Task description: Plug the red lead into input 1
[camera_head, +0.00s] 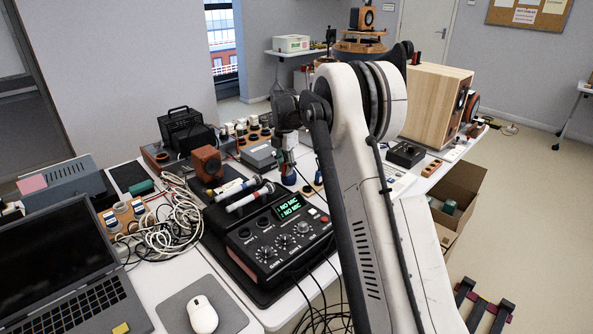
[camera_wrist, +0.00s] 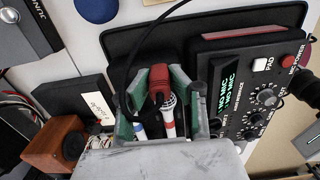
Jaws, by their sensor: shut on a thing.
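My gripper (camera_wrist: 162,92) is shut on the red lead's plug (camera_wrist: 160,78), a red body between the green-lined fingers. A black cable curves from it. In the camera_head view my gripper (camera_head: 287,150) hangs behind the mixer, above the bench. The black mixer (camera_head: 290,245) has a green display reading "NO MIC" on two lines. Two round sockets (camera_head: 263,221) sit at the left of its panel; I cannot read which is input 1. A white microphone with a red band (camera_wrist: 170,122) and one with a blue band (camera_wrist: 140,130) lie beyond the fingers.
Tangled white cables (camera_head: 172,228) lie left of the mixer. A laptop (camera_head: 62,265) and a mouse (camera_head: 202,314) are in front. A small wooden speaker (camera_head: 207,164) stands behind the microphones. A large wooden speaker (camera_head: 436,103) stands at the right. Black cables hang at the mixer's front.

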